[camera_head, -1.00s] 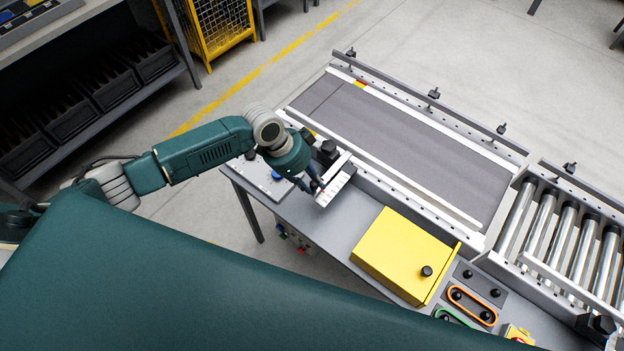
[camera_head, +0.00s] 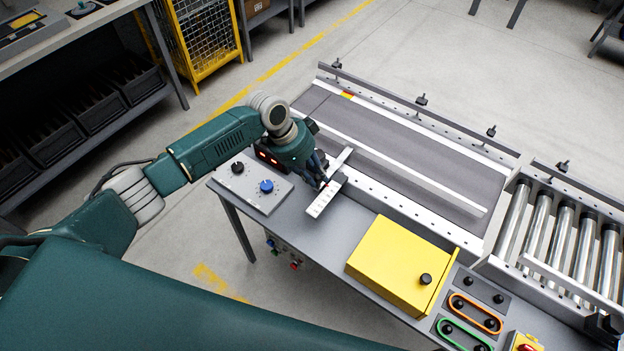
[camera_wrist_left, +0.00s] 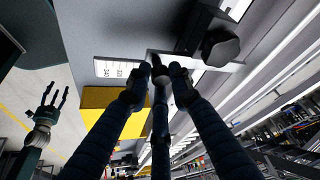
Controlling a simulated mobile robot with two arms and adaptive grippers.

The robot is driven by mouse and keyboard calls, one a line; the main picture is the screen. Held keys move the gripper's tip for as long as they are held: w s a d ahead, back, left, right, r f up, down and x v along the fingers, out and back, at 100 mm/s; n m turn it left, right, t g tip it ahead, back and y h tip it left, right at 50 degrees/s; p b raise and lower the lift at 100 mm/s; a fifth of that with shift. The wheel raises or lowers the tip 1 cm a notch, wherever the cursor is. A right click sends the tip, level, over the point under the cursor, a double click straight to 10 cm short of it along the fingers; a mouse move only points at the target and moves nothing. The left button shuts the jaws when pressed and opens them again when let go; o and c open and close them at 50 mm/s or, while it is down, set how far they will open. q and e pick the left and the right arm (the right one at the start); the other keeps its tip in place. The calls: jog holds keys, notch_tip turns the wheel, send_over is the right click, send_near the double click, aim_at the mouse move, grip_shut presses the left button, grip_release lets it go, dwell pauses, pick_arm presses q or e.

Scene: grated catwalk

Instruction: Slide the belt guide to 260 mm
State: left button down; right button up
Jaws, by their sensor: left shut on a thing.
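The belt guide (camera_head: 425,178) is a long white rail lying along the grey belt, with a strip of belt showing between it and the near frame. Its pale cross bar (camera_head: 342,160) reaches back over the near frame to my left gripper (camera_head: 323,182). That gripper is shut on the guide's bar end; its fingers hide the grip point. A white scale plate (camera_head: 326,199) lies beside the fingertips and shows in the left wrist view (camera_wrist_left: 120,69), its figures too small to read surely. My right gripper (camera_wrist_left: 46,112) shows only in the left wrist view, fingers spread and empty.
A yellow box (camera_head: 400,263) with a black knob stands right of the scale. A control panel (camera_head: 252,186) with a blue knob lies left of the gripper. A black knob (camera_wrist_left: 220,47) is close to the fingers. Rollers (camera_head: 567,240) continue at right.

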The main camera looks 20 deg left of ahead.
pick_arm(q)
jog(key=c, duration=1.8)
grip_release()
jog(key=shift+r, duration=0.15)
jog(key=shift+o, duration=1.2)
jog(key=shift+s, duration=0.25)
jog(key=shift+a+r, duration=0.1)
jog(key=shift+r, duration=0.05)
jog(key=v, duration=1.1)
jog(key=shift+r, duration=0.35)
